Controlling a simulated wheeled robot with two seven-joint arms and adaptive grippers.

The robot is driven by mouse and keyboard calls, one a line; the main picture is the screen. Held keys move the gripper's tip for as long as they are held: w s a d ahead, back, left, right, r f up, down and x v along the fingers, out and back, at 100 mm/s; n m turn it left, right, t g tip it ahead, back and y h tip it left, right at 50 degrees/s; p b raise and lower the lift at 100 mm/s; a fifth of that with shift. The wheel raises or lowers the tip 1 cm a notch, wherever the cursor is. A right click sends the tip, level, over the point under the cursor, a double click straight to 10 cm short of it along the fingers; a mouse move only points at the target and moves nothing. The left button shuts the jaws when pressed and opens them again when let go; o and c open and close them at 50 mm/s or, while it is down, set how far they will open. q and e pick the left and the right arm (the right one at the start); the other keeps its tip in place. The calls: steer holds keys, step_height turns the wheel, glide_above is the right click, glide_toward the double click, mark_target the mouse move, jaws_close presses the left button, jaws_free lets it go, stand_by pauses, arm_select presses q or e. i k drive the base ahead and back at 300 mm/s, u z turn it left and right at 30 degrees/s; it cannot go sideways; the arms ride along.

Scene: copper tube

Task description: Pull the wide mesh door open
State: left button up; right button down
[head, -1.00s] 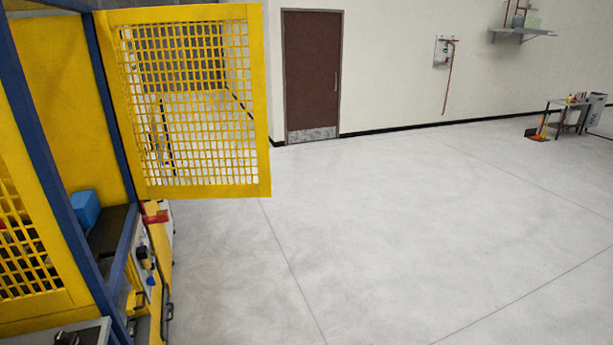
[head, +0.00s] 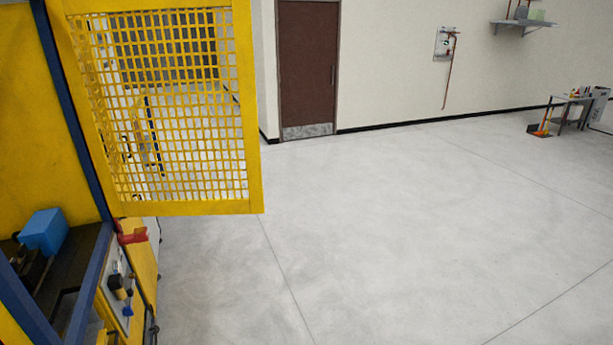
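The wide mesh door (head: 250,120) has a yellow frame with yellow mesh and stands swung out from the machine at the upper left. Its left edge meets a dark blue post (head: 72,110) of the machine, and the far wall shows through its mesh. Neither of my grippers is in the head view.
The machine's dark bed (head: 85,258) holds a blue block (head: 43,232). A red part (head: 132,236) and a control panel (head: 118,282) sit on its side. The grey floor (head: 380,230) is wide and clear. A small table (head: 570,101) stands at the far right.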

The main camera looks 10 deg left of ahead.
mark_target(59, 10)
steer(key=z, duration=0.2)
steer(key=i, duration=0.9)
steer(key=u, duration=0.55)
steer(key=i, duration=0.85)
steer(key=u, duration=0.75)
